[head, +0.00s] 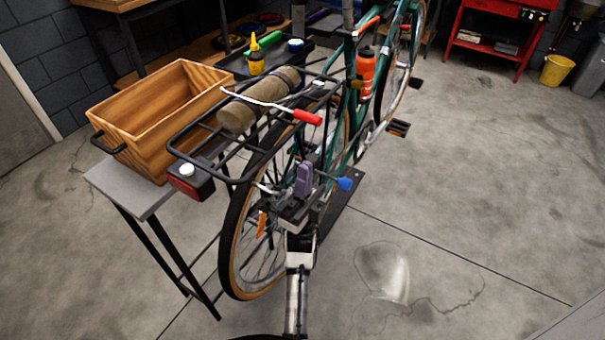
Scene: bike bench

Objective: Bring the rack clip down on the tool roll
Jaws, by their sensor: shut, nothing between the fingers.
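The tool roll (236,116) is a brown, rolled bundle lying on the black rear rack (192,160) of the green bicycle. The rack clip (262,102) is a pale bent wire with a red grip (307,117) at its right end. The wire passes across the roll in the picture; I cannot tell whether it presses on it. My gripper (303,173) is shut and empty, at the right side of the rack near the rear wheel, below and apart from the red grip. My arm hides part of the wheel.
A wooden crate (125,111) stands on a grey bench (105,180) left of the rack. A black tray (232,66) with a yellow bottle (256,58) is behind. A blue-tipped lever (345,184) sticks out right of my gripper. The floor at right is clear.

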